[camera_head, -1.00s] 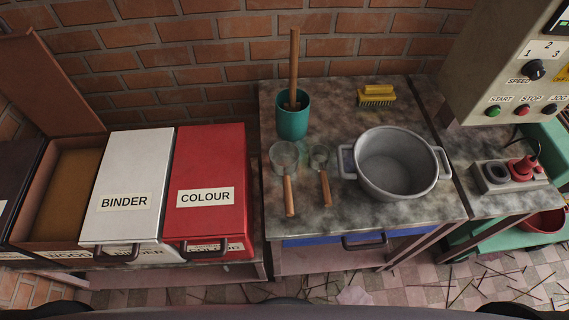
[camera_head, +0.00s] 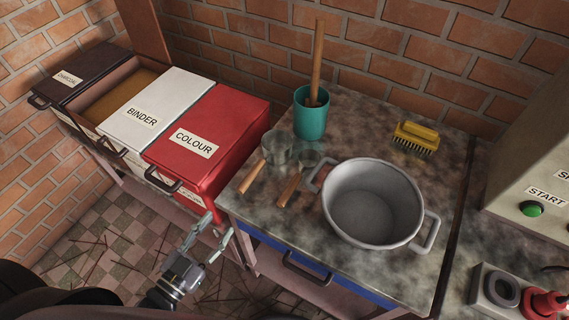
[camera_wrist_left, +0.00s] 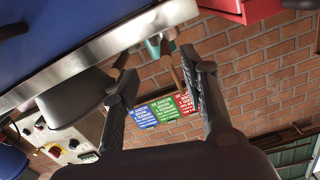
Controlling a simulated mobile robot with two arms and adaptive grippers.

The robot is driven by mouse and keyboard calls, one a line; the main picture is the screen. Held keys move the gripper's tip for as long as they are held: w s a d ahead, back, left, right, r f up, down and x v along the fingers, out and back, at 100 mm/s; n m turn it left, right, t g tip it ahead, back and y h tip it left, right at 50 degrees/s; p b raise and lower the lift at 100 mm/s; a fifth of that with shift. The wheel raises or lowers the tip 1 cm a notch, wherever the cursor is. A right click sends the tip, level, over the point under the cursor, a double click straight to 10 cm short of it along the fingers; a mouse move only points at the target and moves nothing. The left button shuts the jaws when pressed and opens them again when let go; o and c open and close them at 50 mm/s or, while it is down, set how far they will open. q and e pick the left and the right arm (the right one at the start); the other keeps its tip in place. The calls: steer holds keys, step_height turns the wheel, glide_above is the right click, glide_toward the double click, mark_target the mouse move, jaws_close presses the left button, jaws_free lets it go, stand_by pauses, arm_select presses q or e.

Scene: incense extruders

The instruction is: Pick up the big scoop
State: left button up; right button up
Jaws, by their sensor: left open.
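The big scoop (camera_head: 277,150) lies on the stained worktop (camera_head: 278,215), left of the smaller scoop (camera_head: 290,188). It has a clear-looking round cup and a wooden handle angled to the front left. My left gripper (camera_head: 213,235) is open and empty, in front of the worktop's left front corner and apart from both scoops. My right gripper is not in view.
A grey two-handled pot (camera_head: 372,203) stands right of the scoops. A teal cup (camera_head: 311,118) with a wooden stick stands behind them, and a yellow brush (camera_head: 416,137) lies at the back. The red COLOUR bin (camera_head: 213,135) borders the worktop's left side.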

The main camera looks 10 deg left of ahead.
arm_select(q)
steer(key=r, duration=0.2)
steer(key=p, duration=0.2)
glide_toward(253, 171)
steer(key=w, duration=0.1)
steer(key=w+d+f, duration=0.1)
steer(key=w, duration=0.1)
steer(key=w+d+f, duration=0.1)
steer(key=shift+w, duration=0.2)
steer(key=shift+w+d+r+p, duration=0.1)
steer(key=shift+w+p, duration=0.2)
steer(key=shift+w, duration=0.1)
steer(key=x, duration=0.1)
steer(key=p+x, duration=0.1)
steer(key=x, duration=0.2)
steer(key=shift+w+r, duration=0.3)
steer(key=shift+r, duration=0.05)
steer(key=shift+w+f, duration=0.1)
steer(key=shift+w, duration=0.1)
steer(key=shift+s, duration=0.1)
steer(key=shift+c, duration=0.2)
steer(key=c, duration=0.8)
jaws_close()
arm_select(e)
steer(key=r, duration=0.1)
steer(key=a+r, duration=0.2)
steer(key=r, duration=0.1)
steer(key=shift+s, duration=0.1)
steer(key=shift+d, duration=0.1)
